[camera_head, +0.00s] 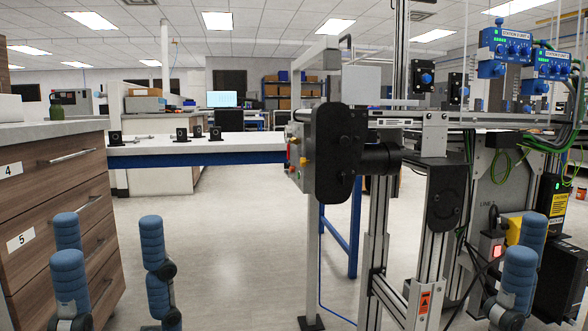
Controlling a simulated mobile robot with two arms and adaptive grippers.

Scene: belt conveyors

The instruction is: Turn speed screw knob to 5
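A grey control box (299,158) is mounted at the left end of the conveyor, with small red and yellow controls on its left-facing side. That side is seen at a steep angle, and I cannot make out a speed screw knob or any numbers on it. My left gripper (112,262) is low at the left, its blue padded fingers spread wide with nothing between them. My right gripper (524,256) is low at the right edge, only partly visible, so its opening cannot be judged. Both grippers are well apart from the control box.
The conveyor end has a black rounded cover (341,155) and metal legs. Blue station boxes (506,52) with knobs hang at upper right. A wooden drawer cabinet (60,200) stands at left. A white table (200,150) with small black parts is behind. The floor (235,250) between is clear.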

